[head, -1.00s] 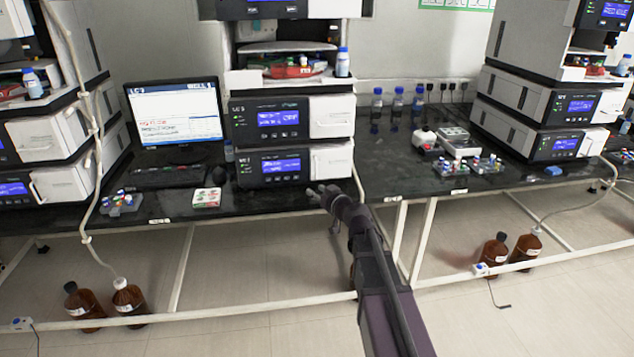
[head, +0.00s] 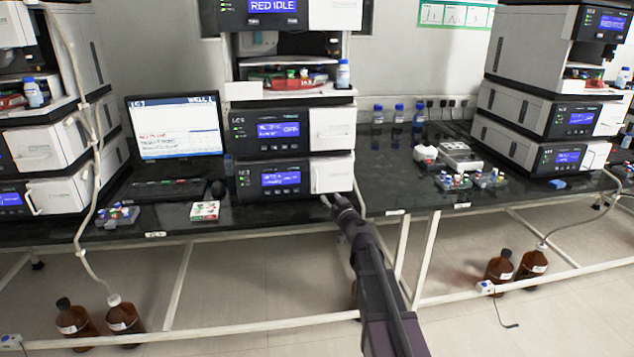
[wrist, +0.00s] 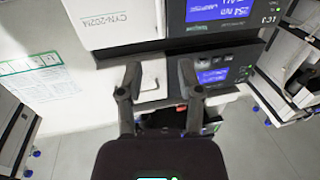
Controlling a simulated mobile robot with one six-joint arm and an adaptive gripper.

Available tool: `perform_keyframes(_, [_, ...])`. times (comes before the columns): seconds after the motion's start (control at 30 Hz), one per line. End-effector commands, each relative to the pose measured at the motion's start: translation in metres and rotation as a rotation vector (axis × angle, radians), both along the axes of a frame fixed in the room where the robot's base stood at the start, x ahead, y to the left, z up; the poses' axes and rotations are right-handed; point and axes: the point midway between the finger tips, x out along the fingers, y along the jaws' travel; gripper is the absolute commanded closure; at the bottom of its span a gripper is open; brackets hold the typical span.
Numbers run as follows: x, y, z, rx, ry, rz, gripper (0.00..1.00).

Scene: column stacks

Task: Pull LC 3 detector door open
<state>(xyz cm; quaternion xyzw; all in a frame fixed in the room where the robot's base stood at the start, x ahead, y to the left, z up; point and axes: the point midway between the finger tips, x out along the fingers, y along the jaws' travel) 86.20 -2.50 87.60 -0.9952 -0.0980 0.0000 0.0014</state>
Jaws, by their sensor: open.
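The LC 3 stack stands in the middle of the head view, with two lower modules showing blue screens. The upper one (head: 278,130) has a white door (head: 331,129) at its right, and the lower one (head: 272,180) has another white door (head: 331,174). Both doors look shut; I cannot tell which belongs to the detector. My gripper (head: 336,202) is open and empty, just below and in front of the lower door. The wrist view shows the stack upside down. There my open fingers (wrist: 158,75) frame a door with a handle (wrist: 152,84); contact is not visible.
Vial racks (head: 454,181) and blue-capped bottles (head: 399,115) stand to the right.

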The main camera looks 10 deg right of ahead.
Motion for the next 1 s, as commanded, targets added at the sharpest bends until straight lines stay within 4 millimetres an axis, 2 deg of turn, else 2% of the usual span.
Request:
perform_keyframes(0.27, [0.031,0.006,0.0,0.0,0.0,0.001,0.53])
perform_keyframes(0.8, [0.109,0.021,0.0,0.0,0.0,0.0,0.53])
perform_keyframes(1.0, [0.125,0.024,0.0,0.0,0.0,-0.001,0.53])
